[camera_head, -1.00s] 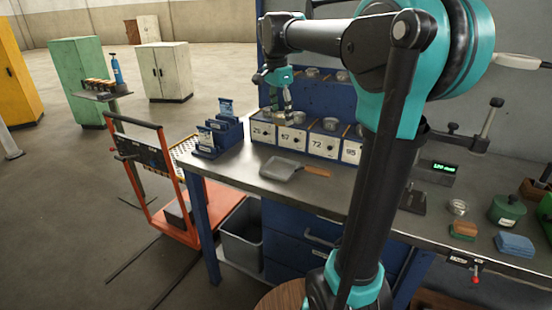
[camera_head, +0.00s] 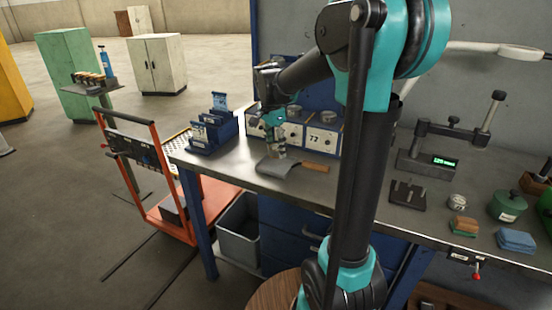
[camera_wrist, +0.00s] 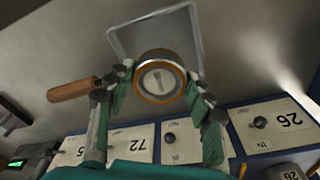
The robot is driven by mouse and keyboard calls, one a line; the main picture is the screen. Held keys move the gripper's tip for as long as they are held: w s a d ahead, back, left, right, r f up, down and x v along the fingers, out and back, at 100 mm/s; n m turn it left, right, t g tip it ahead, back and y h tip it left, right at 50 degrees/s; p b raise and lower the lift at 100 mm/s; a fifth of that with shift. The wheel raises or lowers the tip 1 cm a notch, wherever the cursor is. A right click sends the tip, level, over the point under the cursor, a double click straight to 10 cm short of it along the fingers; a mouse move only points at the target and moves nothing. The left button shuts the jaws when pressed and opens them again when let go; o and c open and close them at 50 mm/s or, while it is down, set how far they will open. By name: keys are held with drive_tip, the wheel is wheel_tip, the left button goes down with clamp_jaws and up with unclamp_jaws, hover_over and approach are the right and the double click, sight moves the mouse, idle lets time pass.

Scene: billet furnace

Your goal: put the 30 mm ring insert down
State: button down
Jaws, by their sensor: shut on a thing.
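The ring insert (camera_wrist: 160,78) is a round metal piece with a brass-coloured rim and a pale centre in the wrist view. My gripper (camera_wrist: 161,82) is shut on it, one finger at each side. In the head view my gripper (camera_head: 276,140) points down over the bench, above a grey flat pan (camera_head: 277,168) with a wooden handle. The pan (camera_wrist: 122,40) also shows behind the insert in the wrist view. I cannot tell whether the insert touches the pan. The insert is too small to make out clearly in the head view.
A row of numbered white drawers (camera_head: 322,140) stands behind the pan, with metal rings on top. A blue rack (camera_head: 212,132) is at the left end of the bench. A gauge with a green display (camera_head: 440,161) stands at right. The bench front (camera_head: 235,165) left of the pan is clear.

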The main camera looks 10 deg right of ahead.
sight(276, 166)
drive_tip(key=shift+f, duration=2.35)
drive_tip(key=c, duration=0.6)
unclamp_jaws()
drive_tip(key=shift+f, duration=0.1)
drive_tip(key=r, duration=0.4)
drive_tip(key=a+r, duration=0.1)
drive_tip(key=r, duration=0.7)
drive_tip(key=shift+s+a+r, duration=0.1)
drive_tip(key=shift+s+a, duration=0.05)
drive_tip(key=shift+s, duration=0.2)
